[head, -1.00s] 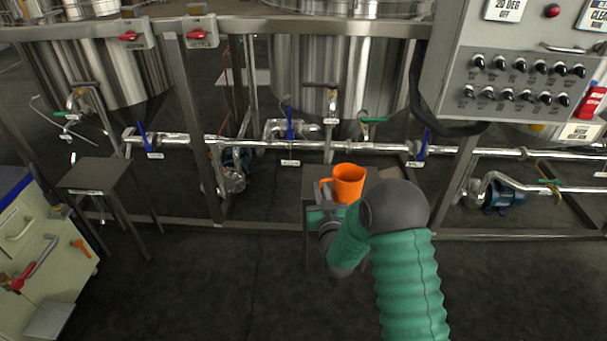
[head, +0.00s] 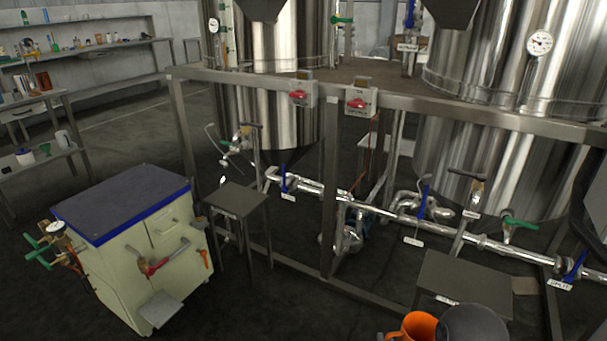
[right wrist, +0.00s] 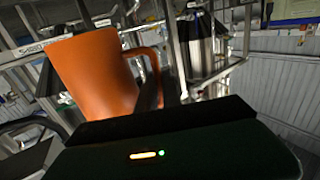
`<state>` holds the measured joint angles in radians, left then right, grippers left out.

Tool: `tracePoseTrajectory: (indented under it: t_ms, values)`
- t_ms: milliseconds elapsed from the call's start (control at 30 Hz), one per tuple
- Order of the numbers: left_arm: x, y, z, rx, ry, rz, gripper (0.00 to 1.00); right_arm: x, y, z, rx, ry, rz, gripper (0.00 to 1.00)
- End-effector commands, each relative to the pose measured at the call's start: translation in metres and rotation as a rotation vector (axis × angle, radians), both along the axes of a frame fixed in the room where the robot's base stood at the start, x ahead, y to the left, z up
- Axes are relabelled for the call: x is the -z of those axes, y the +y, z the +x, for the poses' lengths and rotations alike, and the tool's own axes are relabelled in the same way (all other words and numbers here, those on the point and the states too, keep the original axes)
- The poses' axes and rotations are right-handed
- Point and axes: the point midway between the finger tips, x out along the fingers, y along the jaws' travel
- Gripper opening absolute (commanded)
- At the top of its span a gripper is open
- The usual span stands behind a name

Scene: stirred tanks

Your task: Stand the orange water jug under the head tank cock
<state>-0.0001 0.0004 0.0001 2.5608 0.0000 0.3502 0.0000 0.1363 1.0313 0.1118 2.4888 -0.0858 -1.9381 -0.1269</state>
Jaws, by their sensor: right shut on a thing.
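The orange jug (head: 418,328) is at the bottom edge of the head view, partly cut off, beside a dark grey link of my right arm. In the right wrist view the jug (right wrist: 98,75) is large and tilted in the picture, its handle towards my right gripper (right wrist: 152,97). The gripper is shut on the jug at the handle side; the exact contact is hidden. One cock (head: 476,188) is above the bare right stand (head: 465,278). Another cock (head: 246,135) is above the bare left stand (head: 238,199). I cannot read which serves the head tank. My left gripper is out of view.
A cream cabinet cart (head: 135,250) with a blue-edged top stands at the left. A steel frame post (head: 329,200) rises between the stands. A pipe with blue-handled valves (head: 380,212) runs behind them. Dark floor in front of the frame is clear.

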Motion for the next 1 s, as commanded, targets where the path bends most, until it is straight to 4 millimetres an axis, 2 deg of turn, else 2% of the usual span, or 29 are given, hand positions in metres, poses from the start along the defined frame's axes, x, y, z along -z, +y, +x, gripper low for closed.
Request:
tracePoseTrajectory:
  t_ms: [33, 233, 367, 467, 900, 1000]
  values:
    - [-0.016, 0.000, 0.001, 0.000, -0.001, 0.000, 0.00, -0.016, 0.000, 0.000, 0.000, -0.002, 0.000, 0.00]
    - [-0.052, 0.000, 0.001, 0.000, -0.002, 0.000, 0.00, -0.052, -0.001, 0.001, 0.001, -0.002, 0.000, 0.00]
    - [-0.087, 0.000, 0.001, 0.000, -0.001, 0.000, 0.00, -0.087, -0.001, 0.001, 0.001, -0.002, 0.000, 0.00]
    - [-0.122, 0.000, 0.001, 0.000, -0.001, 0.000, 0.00, -0.122, -0.001, 0.001, 0.002, -0.002, 0.000, 0.00]
    - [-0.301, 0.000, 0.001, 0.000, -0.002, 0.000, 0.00, -0.301, -0.001, 0.002, 0.002, -0.001, 0.000, 0.00]
    - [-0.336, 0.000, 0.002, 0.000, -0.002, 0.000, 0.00, -0.336, -0.001, 0.002, 0.002, -0.001, 0.000, 0.00]
